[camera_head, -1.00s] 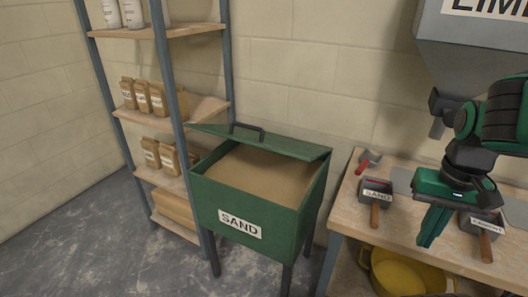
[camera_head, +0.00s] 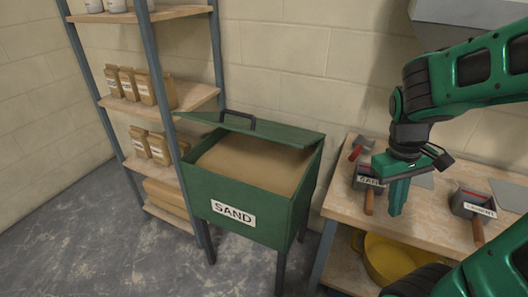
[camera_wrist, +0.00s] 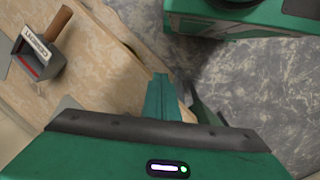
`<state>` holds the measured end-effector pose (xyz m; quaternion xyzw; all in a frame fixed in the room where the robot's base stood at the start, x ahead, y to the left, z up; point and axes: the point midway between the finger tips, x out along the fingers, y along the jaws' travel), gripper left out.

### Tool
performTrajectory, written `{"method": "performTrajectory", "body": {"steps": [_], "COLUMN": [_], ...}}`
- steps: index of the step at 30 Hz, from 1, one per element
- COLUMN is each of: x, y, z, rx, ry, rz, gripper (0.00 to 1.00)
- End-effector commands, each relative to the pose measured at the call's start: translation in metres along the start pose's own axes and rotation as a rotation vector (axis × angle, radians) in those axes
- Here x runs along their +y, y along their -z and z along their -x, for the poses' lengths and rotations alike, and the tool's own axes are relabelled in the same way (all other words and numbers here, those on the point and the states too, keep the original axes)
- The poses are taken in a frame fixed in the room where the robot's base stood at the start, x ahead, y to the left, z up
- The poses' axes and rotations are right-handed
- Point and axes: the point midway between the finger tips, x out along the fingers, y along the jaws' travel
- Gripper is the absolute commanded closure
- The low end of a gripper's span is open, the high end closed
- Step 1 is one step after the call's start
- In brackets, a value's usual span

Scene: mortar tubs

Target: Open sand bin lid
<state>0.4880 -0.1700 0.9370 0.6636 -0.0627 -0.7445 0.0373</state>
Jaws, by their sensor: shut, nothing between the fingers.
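The green sand bin (camera_head: 275,215) stands on legs in the middle of the head view, with a white SAND label on its front. Its green lid (camera_head: 270,131), with a dark handle (camera_head: 238,121), lies at the back of the bin top, tilted. Sand (camera_head: 250,165) shows in front of the lid, so the bin is at least partly open. My gripper (camera_head: 396,210) is shut and empty, pointing down over the workbench, to the right of the bin and apart from it. Its shut fingers (camera_wrist: 160,95) also show in the wrist view.
The wooden workbench (camera_head: 440,237) holds a SAND scoop (camera_head: 368,178) beside my gripper and a CEMENT scoop (camera_head: 472,206), also in the wrist view (camera_wrist: 38,55). A yellow tub (camera_head: 380,258) sits below. A shelf (camera_head: 150,100) with bags stands left of the bin.

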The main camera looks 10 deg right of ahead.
Motion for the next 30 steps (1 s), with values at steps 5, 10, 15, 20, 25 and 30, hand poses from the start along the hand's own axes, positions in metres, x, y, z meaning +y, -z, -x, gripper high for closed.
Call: {"method": "performTrajectory", "body": {"steps": [5, 10, 15, 20, 25, 30], "x": [-0.018, -0.037, -0.063, -0.093, -0.133, -0.182], "y": [0.036, 0.068, 0.098, 0.125, 0.150, 0.168], "z": [-0.013, -0.022, -0.026, -0.025, -0.017, -0.003], "rx": [-0.038, -0.070, -0.103, -0.137, -0.176, -0.222], "ry": [-0.124, -0.261, -0.418, -0.589, -0.795, -1.032], "rz": [0.270, 0.523, 0.780, 1.019, 1.265, 1.495], "gripper": [1.00, 1.00, 1.00, 1.00, 1.00, 1.00]}}
